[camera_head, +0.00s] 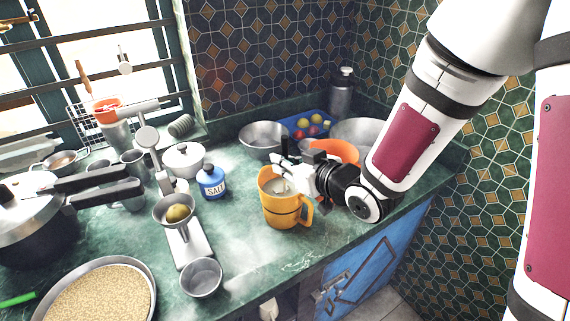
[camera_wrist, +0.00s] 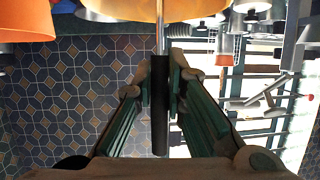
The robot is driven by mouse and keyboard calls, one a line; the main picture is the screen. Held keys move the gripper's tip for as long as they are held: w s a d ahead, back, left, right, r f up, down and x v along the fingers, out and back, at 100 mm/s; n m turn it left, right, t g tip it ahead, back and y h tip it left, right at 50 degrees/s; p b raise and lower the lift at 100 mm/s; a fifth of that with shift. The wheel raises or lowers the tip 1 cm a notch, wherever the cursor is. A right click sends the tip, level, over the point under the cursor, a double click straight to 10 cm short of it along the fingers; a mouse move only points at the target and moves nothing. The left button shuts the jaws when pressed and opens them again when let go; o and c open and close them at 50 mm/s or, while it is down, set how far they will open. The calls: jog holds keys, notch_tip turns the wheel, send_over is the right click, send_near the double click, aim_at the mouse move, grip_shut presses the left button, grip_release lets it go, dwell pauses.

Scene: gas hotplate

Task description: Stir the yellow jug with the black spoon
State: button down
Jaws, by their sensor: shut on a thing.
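The yellow jug (camera_head: 286,212) stands upright on the green counter, its handle towards the right. My gripper (camera_head: 292,178) is at the right side of the jug's mouth, close above the rim. In the wrist view my gripper (camera_wrist: 160,88) is shut on the black spoon (camera_wrist: 160,135), with the dark handle between the fingertips. The spoon's thin metal shaft runs towards the yellow jug (camera_wrist: 118,10) at the top of that view. The spoon's bowl end is hidden, so I cannot tell how deep it is. Something pale shows inside the jug.
A blue salt jar (camera_head: 212,184) and a scale with a bowl (camera_head: 176,212) stand left of the jug. A small metal bowl (camera_head: 202,278) is in front. An orange bowl (camera_head: 342,150), metal bowls and a blue tray (camera_head: 306,122) stand behind, near the tiled wall.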

aim_at(286, 139)
jog(key=shift+r+p, duration=2.1)
jog(key=shift+r, duration=1.2)
jog(key=shift+f, duration=0.1)
